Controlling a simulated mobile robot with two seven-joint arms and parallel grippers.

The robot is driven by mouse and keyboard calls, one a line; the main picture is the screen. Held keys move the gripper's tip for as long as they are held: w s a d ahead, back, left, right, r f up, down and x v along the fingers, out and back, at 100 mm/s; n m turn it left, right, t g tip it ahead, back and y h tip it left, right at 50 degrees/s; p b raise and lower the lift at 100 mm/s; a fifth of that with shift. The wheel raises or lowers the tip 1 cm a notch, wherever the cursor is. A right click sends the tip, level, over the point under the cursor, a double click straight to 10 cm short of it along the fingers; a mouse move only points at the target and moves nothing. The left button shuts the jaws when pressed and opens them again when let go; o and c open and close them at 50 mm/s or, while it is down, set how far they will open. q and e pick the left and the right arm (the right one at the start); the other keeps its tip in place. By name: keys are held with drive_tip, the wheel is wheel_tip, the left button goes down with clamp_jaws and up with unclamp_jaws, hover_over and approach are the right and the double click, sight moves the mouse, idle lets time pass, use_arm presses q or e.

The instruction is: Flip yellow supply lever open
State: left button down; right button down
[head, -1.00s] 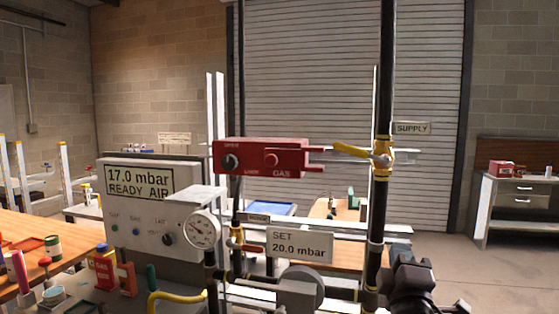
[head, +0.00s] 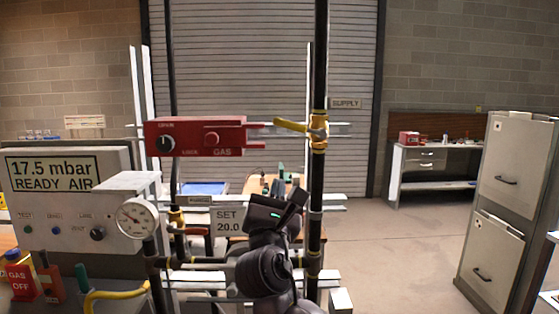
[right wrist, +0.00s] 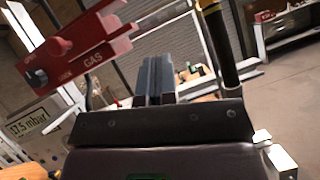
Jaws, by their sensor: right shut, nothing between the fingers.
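The yellow supply lever (head: 291,125) lies nearly level, pointing left from the yellow valve (head: 318,132) on the black vertical pipe. Its left end is at the prongs of the red gas lock box (head: 195,137); I cannot tell whether they touch. My right gripper (head: 297,197) is below the lever, left of the pipe in the picture, pointing up and right. In the right wrist view its fingers (right wrist: 157,80) are shut and empty, with the lock box (right wrist: 80,45) at upper left and the yellow valve (right wrist: 208,6) at the top edge. My left gripper is not in view.
A pressure gauge (head: 138,218) and a panel reading 17.5 mbar READY AIR (head: 52,175) stand at left. A SET sign (head: 227,220) hangs behind my right arm. A grey cabinet (head: 507,205) stands at right, with open floor before it.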

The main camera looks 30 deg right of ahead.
sight(301, 128)
drive_tip(key=s+r+p+x, duration=0.1)
drive_tip(key=r+p+x, duration=0.1)
drive_tip(key=x, duration=1)
drive_tip(key=shift+r+p, duration=0.25)
drive_tip(key=shift+p, duration=0.2)
drive_tip(key=shift+s, duration=0.2)
drive_tip(key=shift+w, duration=0.1)
